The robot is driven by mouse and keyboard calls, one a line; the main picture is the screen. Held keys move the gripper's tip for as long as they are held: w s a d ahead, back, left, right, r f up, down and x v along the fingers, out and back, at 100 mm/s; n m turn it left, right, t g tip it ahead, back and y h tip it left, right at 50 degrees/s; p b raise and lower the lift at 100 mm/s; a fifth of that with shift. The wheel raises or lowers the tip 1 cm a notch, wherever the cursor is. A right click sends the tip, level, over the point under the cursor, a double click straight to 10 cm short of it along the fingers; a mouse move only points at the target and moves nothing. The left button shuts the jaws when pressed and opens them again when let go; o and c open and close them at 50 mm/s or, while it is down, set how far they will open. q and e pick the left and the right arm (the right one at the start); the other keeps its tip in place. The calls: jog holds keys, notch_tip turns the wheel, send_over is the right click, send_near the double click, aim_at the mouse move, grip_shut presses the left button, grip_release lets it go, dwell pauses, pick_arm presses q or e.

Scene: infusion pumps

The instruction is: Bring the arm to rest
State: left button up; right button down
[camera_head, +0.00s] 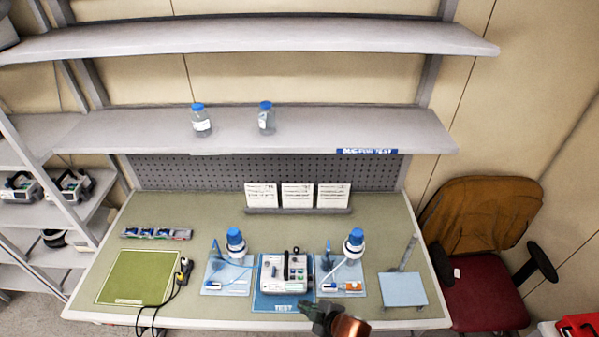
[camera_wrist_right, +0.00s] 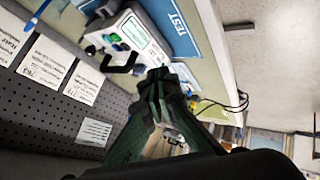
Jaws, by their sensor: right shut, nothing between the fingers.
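My right gripper (camera_head: 315,309) shows at the bottom centre of the head view, in front of the workbench's near edge. It is shut and empty, just in front of and right of the blue TEST mat (camera_head: 278,304). In the right wrist view its closed fingers (camera_wrist_right: 158,80) show dark, with nothing between them. An infusion pump (camera_head: 285,273) stands on the TEST mat; it also shows in the right wrist view (camera_wrist_right: 128,35), beyond the fingertips. My left gripper is in neither view.
Blue trays with blue-capped bottles (camera_head: 236,242) (camera_head: 354,243) flank the pump. A light-blue plate with a post (camera_head: 403,289) is at right. A green mat (camera_head: 137,277) and black cable (camera_head: 181,272) are at left. Two bottles stand on the shelf (camera_head: 300,130). A chair (camera_head: 485,250) is right.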

jog(key=s+d+f+m+h, duration=0.1)
jog(key=s+d+m+h, duration=0.3)
jog(key=d, duration=0.6)
jog(key=s+d+m, duration=0.2)
jog(key=d+m, duration=0.4)
jog(key=d, duration=0.3)
jog(key=s+d+f+m+g+h, duration=0.35)
jog(key=s+d+m, duration=0.25)
jog(key=s+d, duration=0.85)
notch_tip(320, 180, down, 39)
jog(key=s+g+y+b, duration=0.1)
jog(key=b, duration=0.9)
pick_arm(q)
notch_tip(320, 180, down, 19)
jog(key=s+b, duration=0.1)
jog(key=b, duration=0.7)
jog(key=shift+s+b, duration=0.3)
jog(key=shift+b, duration=0.05)
pick_arm(e)
jog(key=s+f, duration=1)
jog(key=f, duration=0.3)
jog(key=s+a+f+n+g, duration=0.1)
jog(key=s+f, duration=0.9)
jog(key=f, duration=0.3)
jog(key=shift+f, duration=0.25)
